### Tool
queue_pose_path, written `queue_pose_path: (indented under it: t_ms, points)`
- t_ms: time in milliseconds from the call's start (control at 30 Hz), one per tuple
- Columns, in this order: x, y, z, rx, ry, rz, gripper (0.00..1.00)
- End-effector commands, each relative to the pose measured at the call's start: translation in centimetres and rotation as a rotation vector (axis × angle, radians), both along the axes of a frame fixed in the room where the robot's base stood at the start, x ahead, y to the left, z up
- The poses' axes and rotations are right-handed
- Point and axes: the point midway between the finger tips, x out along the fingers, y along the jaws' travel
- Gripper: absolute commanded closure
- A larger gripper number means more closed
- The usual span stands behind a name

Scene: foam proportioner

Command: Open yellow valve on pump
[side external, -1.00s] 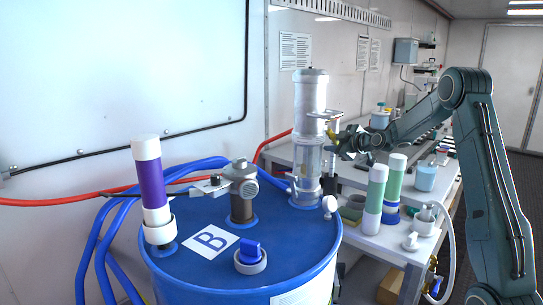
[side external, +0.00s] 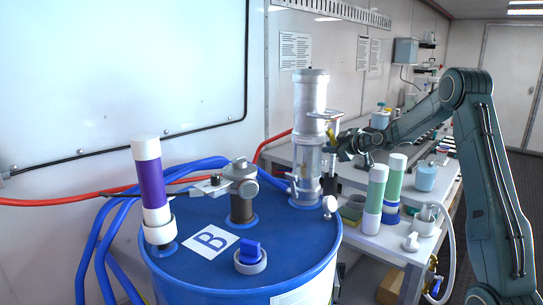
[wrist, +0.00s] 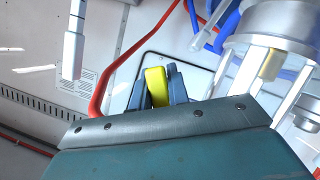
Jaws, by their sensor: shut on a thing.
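The pump (side external: 311,95) is a tall silver and clear cylinder standing on the blue drum. The yellow valve handle (side external: 330,133) is at the pump's right side, partly hidden by my gripper (side external: 335,143). In the wrist view the yellow handle (wrist: 156,86) stands between the two grey-blue fingers of my gripper (wrist: 158,78), which are shut on it. The silver pump body (wrist: 275,30) is to the right of the fingers there. The valve's body behind the handle is hidden from the wrist camera.
The blue drum (side external: 215,270) carries a purple-and-white cylinder (side external: 152,190), a metal fitting (side external: 241,190) and a blue cap (side external: 250,252). Green-and-white bottles (side external: 375,200) stand on the bench to the right. Red and blue hoses run behind the drum.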

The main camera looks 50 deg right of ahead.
Motion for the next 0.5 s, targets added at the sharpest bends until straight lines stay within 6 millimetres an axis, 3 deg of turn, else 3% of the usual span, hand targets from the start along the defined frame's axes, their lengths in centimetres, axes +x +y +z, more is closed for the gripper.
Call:
queue_pose_path:
  t_ms: [500]
  points:
    - [0.0, 2.4, -0.7, 0.410, -0.001, -0.001, 1.00]
